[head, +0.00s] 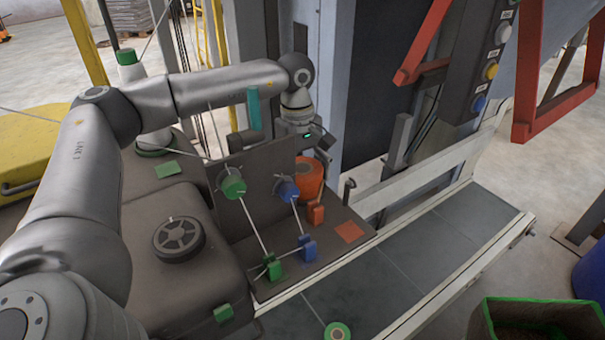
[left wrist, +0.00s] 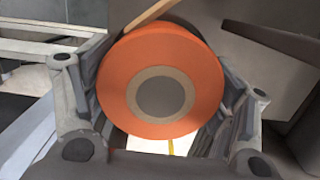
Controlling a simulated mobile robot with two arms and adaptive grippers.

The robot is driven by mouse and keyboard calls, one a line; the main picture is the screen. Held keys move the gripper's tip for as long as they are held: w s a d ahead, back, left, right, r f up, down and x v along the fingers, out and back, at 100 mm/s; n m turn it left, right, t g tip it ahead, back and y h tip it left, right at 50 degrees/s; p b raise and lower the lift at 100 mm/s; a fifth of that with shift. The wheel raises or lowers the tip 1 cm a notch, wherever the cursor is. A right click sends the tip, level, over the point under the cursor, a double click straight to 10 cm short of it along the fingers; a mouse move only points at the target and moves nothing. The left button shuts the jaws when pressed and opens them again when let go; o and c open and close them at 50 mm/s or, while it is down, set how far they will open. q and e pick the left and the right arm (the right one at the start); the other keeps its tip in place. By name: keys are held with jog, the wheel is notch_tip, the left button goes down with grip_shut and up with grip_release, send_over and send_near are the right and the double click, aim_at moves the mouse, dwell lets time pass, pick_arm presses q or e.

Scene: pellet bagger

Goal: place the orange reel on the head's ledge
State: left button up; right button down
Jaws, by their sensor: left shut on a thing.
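My left gripper (head: 316,150) is shut on the orange reel (head: 310,178), which also shows large in the left wrist view (left wrist: 192,85) between the two fingers (left wrist: 160,130). The reel has a tan core ring with a grey centre. In the head view the reel is over the back part of the head's dark ledge (head: 330,262), behind the orange clip (head: 316,214). I cannot tell whether it touches the ledge. An orange square patch (head: 349,232) marks the ledge's right end. My right gripper is out of view.
A green knob (head: 233,184) and blue knob (head: 288,191) have thin pale lines running to a green clip (head: 273,267) and blue clip (head: 306,249). A small lever (head: 349,190) stands right of the reel. A grey conveyor (head: 440,240) runs in front, with a green reel (head: 337,332).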

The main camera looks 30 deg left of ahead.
aim_at(299, 165)
pick_arm(q)
jog(key=shift+f, duration=0.15)
jog(key=o, duration=1.1)
jog(key=shift+o, duration=0.2)
jog(key=shift+r, duration=0.5)
jog(key=r, duration=0.3)
jog(key=a+r+b, duration=0.1)
jog(key=r, duration=0.3)
jog(key=r+b, duration=0.1)
jog(key=r, duration=0.3)
jog(key=shift+w+a+r, duration=0.15)
jog(key=shift+w+r, duration=0.05)
jog(key=shift+w, duration=0.05)
